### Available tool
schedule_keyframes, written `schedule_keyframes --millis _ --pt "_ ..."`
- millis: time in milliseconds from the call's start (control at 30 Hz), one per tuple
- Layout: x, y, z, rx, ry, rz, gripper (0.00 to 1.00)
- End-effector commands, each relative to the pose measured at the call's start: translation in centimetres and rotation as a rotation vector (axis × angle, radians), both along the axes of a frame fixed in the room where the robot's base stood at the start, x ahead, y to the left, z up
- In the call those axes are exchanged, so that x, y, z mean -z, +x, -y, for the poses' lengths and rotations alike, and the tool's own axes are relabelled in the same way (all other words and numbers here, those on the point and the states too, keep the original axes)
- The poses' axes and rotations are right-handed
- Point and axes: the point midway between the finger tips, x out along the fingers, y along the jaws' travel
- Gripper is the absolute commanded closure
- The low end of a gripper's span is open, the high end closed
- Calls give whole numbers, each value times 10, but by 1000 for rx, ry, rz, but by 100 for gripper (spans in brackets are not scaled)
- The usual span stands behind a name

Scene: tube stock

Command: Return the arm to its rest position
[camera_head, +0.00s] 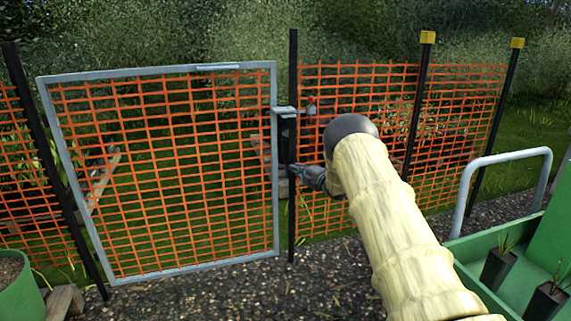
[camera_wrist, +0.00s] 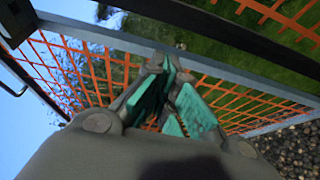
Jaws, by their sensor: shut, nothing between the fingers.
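My arm (camera_head: 390,220), in a pale cream sleeve with a dark rounded end, reaches from the lower right toward the fence in the head view. My gripper (camera_head: 299,171) is at its far end, beside the black gate post (camera_head: 292,220) and below the grey latch (camera_head: 285,111). In the wrist view my gripper (camera_wrist: 174,82) shows teal finger pads close together, with nothing held between them. Orange mesh and the grey frame lie behind the fingers. Whether the fingers touch the post or gate cannot be told.
A grey-framed gate (camera_head: 160,271) with orange mesh stands against the post. Orange fencing (camera_head: 345,85) runs right between black posts with yellow caps. A green cart (camera_head: 470,262) with a grey handle (camera_head: 505,156) and potted plants stands right. A green tub (camera_head: 22,300) is lower left. Gravel lies between.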

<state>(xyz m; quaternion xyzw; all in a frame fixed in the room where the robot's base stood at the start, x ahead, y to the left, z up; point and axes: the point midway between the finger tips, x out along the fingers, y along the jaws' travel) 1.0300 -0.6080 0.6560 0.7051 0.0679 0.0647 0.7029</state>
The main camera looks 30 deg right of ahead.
Motion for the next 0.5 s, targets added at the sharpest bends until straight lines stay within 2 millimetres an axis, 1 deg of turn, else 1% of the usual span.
schedule_keyframes --millis 33,100,200,333,500 --pt "-1 -6 4 1 1 -2 100" --pt "-1 -13 8 -1 1 -1 100" --pt "0 -20 12 -1 1 -2 100" --pt "0 -25 15 -2 0 -1 100" --pt "1 -25 13 -3 2 -2 100"
